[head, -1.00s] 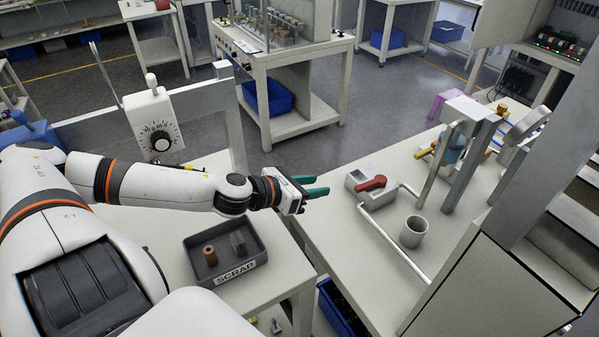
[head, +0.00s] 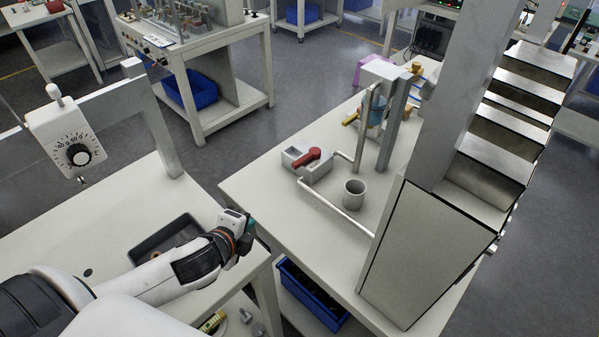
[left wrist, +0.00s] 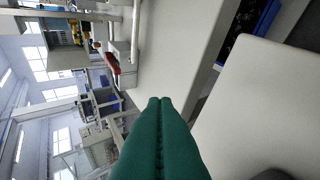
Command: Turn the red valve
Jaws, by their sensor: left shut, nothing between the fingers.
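The red valve (head: 307,157) is a red lever handle on a small grey box (head: 318,168) on the right-hand table. A bent pipe (head: 335,207) runs from near the box. In the left wrist view the red handle (left wrist: 112,62) shows at upper left, sideways. My left gripper (head: 250,232) is at the near left edge of that table, over the gap between the two tables, well short of the valve. Its green fingers (left wrist: 158,105) are shut together and empty in the left wrist view. My right gripper is not in view.
A grey cup (head: 354,193) stands on the table behind the pipe. Upright grey posts (head: 392,125) and a large cabinet (head: 405,260) stand to the right. A dark tray (head: 165,238) lies on the left table, partly behind my arm. A blue bin (head: 310,290) sits below.

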